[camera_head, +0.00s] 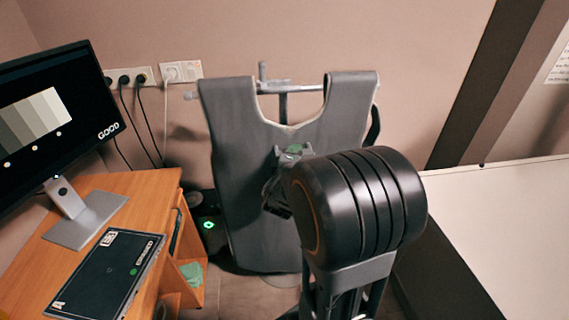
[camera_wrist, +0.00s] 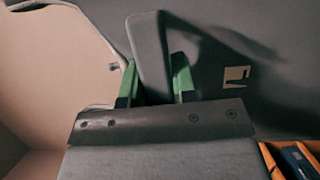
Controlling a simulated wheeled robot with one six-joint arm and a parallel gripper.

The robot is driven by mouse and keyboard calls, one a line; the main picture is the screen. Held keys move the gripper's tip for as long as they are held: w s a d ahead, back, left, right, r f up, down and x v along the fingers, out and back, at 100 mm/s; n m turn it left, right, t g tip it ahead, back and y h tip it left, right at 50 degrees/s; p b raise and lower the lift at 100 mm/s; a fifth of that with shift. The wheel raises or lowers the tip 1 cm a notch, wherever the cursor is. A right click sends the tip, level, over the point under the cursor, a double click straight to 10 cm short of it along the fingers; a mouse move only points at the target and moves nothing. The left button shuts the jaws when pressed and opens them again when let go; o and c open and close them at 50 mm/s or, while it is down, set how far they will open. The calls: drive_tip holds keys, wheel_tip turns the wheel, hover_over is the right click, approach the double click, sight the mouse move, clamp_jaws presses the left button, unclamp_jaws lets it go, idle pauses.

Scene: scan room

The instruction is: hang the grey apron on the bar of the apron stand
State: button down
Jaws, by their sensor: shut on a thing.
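The grey apron (camera_head: 240,135) hangs upright in the middle of the head view, its two shoulder parts at the top with a neck opening between. The bar of the apron stand (camera_head: 295,88) shows through that opening, and its left end sticks out beside the left shoulder. The shoulders stand at about bar height; I cannot tell whether they rest on it. My gripper (camera_head: 290,153) is at the apron's upper middle, partly hidden by my arm. In the wrist view its green fingers (camera_wrist: 155,80) are shut on a grey upright piece of the apron (camera_wrist: 150,45).
A wooden desk (camera_head: 150,185) with a monitor (camera_head: 45,120) and a dark flat panel (camera_head: 108,275) stands at the left. A white surface (camera_head: 500,220) lies at the right. The wall with sockets (camera_head: 182,71) is close behind the stand.

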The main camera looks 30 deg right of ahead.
sight(291, 140)
drive_tip(key=shift+s+d+r, duration=0.2)
drive_tip(key=shift+r, duration=0.15)
drive_tip(key=shift+w+d, duration=0.15)
drive_tip(key=shift+w, duration=0.15)
drive_tip(key=shift+w+d+r+p, duration=0.1)
drive_tip(key=shift+w+d+p, duration=0.4)
drive_tip(key=shift+w, duration=0.65)
drive_tip(key=shift+w+d+f+p, duration=0.1)
drive_tip(key=shift+w+d+p, duration=0.45)
drive_tip(key=shift+w, duration=0.6)
drive_tip(key=shift+w+d+r+p, duration=0.1)
drive_tip(key=shift+w+d+p, duration=0.25)
drive_tip(key=shift+w+d, duration=0.55)
drive_tip(key=shift+w+d+p, duration=1.35)
drive_tip(key=shift+w+p, duration=0.55)
drive_tip(key=shift+w, duration=1.75)
wheel_tip(291, 140, down, 8)
drive_tip(key=b, duration=0.9)
drive_tip(key=shift+b, duration=0.35)
